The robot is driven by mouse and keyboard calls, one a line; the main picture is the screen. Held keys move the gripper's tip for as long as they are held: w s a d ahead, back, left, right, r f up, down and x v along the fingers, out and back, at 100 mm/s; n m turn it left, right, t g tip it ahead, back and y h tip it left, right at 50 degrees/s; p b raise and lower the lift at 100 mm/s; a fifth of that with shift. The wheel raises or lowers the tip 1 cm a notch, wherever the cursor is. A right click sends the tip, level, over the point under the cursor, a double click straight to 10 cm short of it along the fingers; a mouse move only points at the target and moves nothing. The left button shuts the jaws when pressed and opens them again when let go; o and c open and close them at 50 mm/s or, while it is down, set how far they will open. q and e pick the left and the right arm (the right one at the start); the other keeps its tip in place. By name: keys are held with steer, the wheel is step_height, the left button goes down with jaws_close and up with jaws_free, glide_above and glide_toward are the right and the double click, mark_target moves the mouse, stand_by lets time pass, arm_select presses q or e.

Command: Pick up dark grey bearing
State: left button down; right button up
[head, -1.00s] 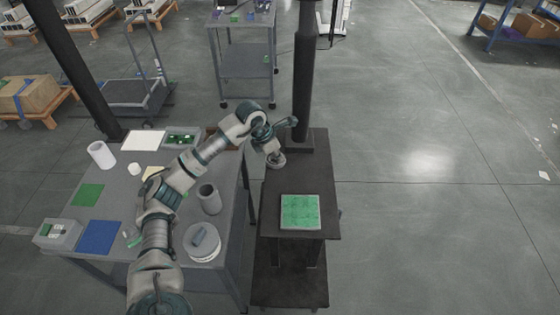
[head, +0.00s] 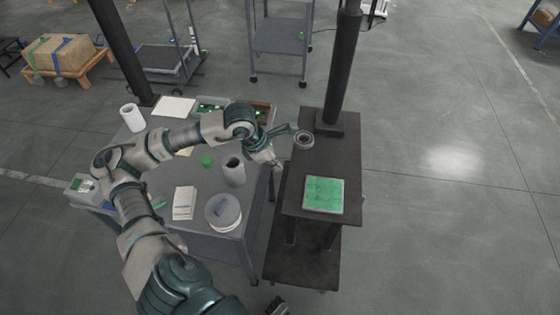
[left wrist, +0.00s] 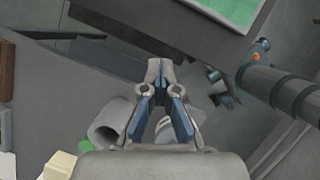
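The dark grey bearing (head: 304,139) is a short ring lying flat on the black stand's upper shelf, beside the column's foot. My left gripper (head: 279,165) hangs just left of the bearing, apart from it, at the gap between the grey table and the stand. In the left wrist view its fingers (left wrist: 159,68) come together at the tips with nothing visible between them. The bearing does not show clearly in that view. A small dark part (head: 279,307) at the head view's bottom edge may be my right gripper; its fingers cannot be made out.
A green plate (head: 323,195) lies on the black stand (head: 290,200), whose column (head: 342,70) rises behind the bearing. The grey table (head: 205,215) holds a grey cylinder (head: 234,172), a round lidded item (head: 223,211) and a white cup (head: 132,117). Floor to the right is clear.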

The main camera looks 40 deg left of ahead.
arm_select(q)
steer(key=shift+a, duration=0.15)
steer(key=c, duration=1.7)
jaws_free()
steer(key=o, duration=1.3)
steer(key=shift+d+r, duration=0.1)
steer(key=shift+d, duration=0.3)
